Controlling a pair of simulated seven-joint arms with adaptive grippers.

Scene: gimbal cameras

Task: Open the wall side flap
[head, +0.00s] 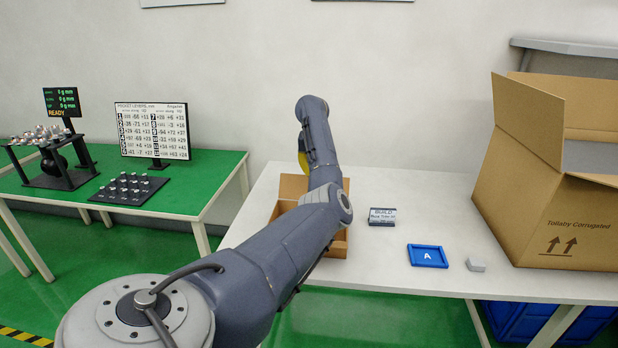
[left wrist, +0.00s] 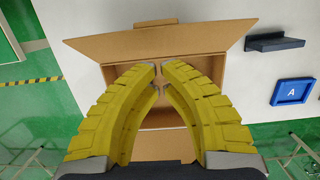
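A small brown cardboard box (head: 338,246) sits on the white table, partly hidden behind my left arm in the head view. In the left wrist view its wall side flap (left wrist: 110,43) spreads along the top, raised and leaning outward from the opening. The box's inside (left wrist: 122,75) shows partly below it. My left gripper (left wrist: 159,70) is over the box, its yellow fingers pointing toward the wall side flap's lower edge. My right gripper is in neither view.
A large open carton (head: 545,190) stands at the table's right. A blue tray marked A (head: 428,256), a small grey block (head: 476,265) and a BUILD sign (head: 382,217) lie between the boxes. A green table (head: 150,210) with a display board stands at left.

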